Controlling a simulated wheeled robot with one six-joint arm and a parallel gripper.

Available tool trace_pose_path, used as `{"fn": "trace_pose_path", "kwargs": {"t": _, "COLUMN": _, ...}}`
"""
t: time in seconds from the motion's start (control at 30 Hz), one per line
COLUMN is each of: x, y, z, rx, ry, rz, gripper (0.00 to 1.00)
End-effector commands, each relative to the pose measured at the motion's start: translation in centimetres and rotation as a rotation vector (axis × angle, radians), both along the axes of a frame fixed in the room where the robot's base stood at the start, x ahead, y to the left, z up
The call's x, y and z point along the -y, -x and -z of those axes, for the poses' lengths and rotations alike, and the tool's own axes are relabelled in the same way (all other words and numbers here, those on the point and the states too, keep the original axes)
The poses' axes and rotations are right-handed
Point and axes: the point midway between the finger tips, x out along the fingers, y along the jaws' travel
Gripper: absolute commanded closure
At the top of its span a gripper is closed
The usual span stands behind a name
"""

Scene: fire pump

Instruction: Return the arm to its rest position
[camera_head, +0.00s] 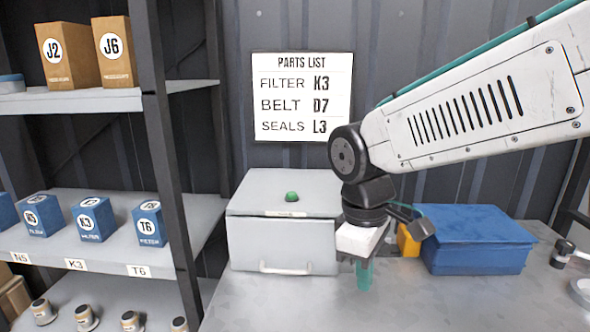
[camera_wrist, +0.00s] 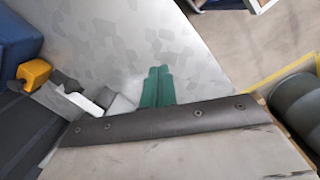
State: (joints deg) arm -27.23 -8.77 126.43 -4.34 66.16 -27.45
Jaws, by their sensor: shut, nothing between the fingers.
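My white arm (camera_head: 480,105) reaches in from the upper right in the head view and bends down at a dark wrist joint. My gripper (camera_head: 364,275) hangs pointing down over the metal worktop, between the grey box and the blue box. Its green fingers are together with nothing between them. In the wrist view the green fingers of my gripper (camera_wrist: 157,85) lie side by side above the bare worktop (camera_wrist: 120,40). I cannot tell how far the fingertips are above the surface.
A grey lidded box (camera_head: 283,245) with a green button stands left of my gripper. A blue box (camera_head: 475,240) and a yellow object (camera_head: 408,241) stand to the right. Shelves (camera_head: 110,100) with labelled boxes fill the left. A parts list (camera_head: 302,97) hangs behind. The front worktop is clear.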

Motion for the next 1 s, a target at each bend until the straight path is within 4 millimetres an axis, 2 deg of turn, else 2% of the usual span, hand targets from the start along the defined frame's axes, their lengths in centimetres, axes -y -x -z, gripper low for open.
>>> {"fn": "trace_pose_path", "kwargs": {"t": 0.03, "x": 2.5, "y": 1.8, "z": -0.5, "rx": 0.010, "ry": -0.008, "rz": 0.147, "gripper": 1.00}}
{"fn": "trace_pose_path", "kwargs": {"t": 0.2, "x": 8.6, "y": 7.5, "z": -0.7, "rx": 0.033, "ry": -0.033, "rz": 0.585, "gripper": 1.00}}
{"fn": "trace_pose_path", "kwargs": {"t": 0.3, "x": 11.1, "y": 10.6, "z": -0.5, "rx": 0.055, "ry": -0.056, "rz": 0.771, "gripper": 1.00}}
{"fn": "trace_pose_path", "kwargs": {"t": 0.43, "x": 13.4, "y": 13.3, "z": -0.4, "rx": 0.097, "ry": -0.088, "rz": 0.889, "gripper": 1.00}}
{"fn": "trace_pose_path", "kwargs": {"t": 0.53, "x": 14.5, "y": 14.2, "z": -0.7, "rx": 0.139, "ry": -0.110, "rz": 0.940, "gripper": 1.00}}
{"fn": "trace_pose_path", "kwargs": {"t": 0.67, "x": 15.3, "y": 14.4, "z": -1.5, "rx": 0.177, "ry": -0.126, "rz": 0.981, "gripper": 1.00}}
{"fn": "trace_pose_path", "kwargs": {"t": 1.0, "x": 15.4, "y": 14.4, "z": -1.5, "rx": 0.177, "ry": -0.124, "rz": 0.985, "gripper": 1.00}}
